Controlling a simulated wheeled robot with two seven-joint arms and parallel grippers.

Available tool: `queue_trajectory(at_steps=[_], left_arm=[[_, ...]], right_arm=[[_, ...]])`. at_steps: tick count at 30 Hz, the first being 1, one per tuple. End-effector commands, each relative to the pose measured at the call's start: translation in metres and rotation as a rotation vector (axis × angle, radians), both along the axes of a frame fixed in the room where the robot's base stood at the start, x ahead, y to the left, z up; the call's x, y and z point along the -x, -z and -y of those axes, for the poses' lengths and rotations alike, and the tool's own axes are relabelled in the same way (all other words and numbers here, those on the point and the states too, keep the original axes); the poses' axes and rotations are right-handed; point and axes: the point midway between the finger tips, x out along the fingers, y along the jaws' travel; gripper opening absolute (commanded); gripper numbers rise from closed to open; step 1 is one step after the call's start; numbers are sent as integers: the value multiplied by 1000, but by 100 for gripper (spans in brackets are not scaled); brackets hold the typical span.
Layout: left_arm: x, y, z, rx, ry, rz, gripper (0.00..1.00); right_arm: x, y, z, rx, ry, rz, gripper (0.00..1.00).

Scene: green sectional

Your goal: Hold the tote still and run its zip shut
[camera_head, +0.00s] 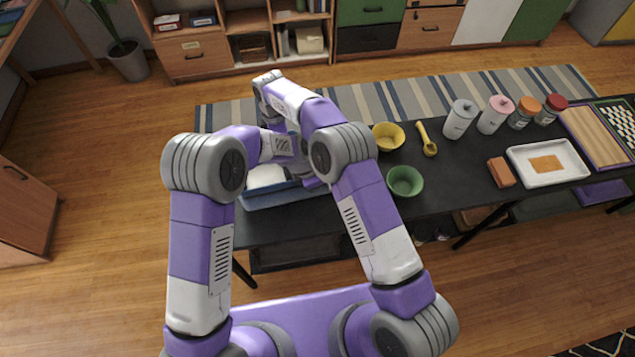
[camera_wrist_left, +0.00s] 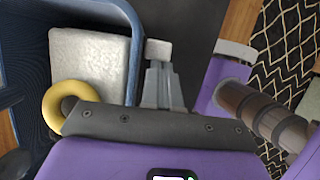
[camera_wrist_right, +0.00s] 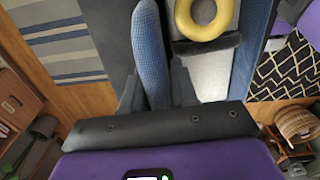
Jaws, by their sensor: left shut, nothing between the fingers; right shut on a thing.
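The blue tote (camera_head: 285,196) stands at the left end of the dark table, partly hidden behind my arms. The left wrist view shows its blue rim (camera_wrist_left: 133,20), a pale box (camera_wrist_left: 88,60) and a yellow ring (camera_wrist_left: 52,100) inside. My left gripper (camera_wrist_left: 162,72) is shut and empty, just outside the tote's wall; I cannot tell whether it touches. My right gripper (camera_wrist_right: 156,82) is shut on the tote's blue wall (camera_wrist_right: 150,45), one finger on each side. The yellow ring (camera_wrist_right: 205,15) also shows there. I cannot make out the zip or its pull. Both grippers are hidden in the head view.
Right of the tote on the table (camera_head: 450,190) are a yellow bowl (camera_head: 388,136), a green bowl (camera_head: 405,180) and a yellow scoop-like item (camera_head: 427,140). Several jars, a brown block (camera_head: 501,172) and a white tray (camera_head: 548,178) lie further right. A striped rug (camera_head: 380,98) lies behind.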

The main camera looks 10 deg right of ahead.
Motion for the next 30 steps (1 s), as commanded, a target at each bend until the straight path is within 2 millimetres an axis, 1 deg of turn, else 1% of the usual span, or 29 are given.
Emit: queue_trajectory(at_steps=[5, 8, 11, 14, 16, 18, 24, 27, 30], left_arm=[[2, 1, 2, 1, 5, -3, 0], [2, 0, 0, 1, 5, -3, 0], [2, 0, -10, 1, 1, -4, 0], [3, 0, -28, 0, -3, -4, 0], [4, 0, -44, 0, -4, -4, 0], [3, -20, -47, 3, 2, 5, 0], [4, -62, -63, 3, 2, 4, 0], [5, -76, -70, 2, 1, 3, 0], [6, -86, -74, 1, 2, 1, 0]], right_arm=[[0, -2, -2, -3, 0, 4, 0], [0, -2, -2, -3, -1, 4, 0], [-1, -2, -2, -4, -1, 5, 0], [-1, -2, -2, -3, -1, 4, 0], [-1, -2, -2, -3, 0, 4, 0], [0, -2, -2, -3, 0, 4, 0], [-1, -2, -1, -2, 0, 3, 0], [0, -2, -1, -2, 0, 3, 0], [0, -2, -1, -2, 0, 3, 0]])
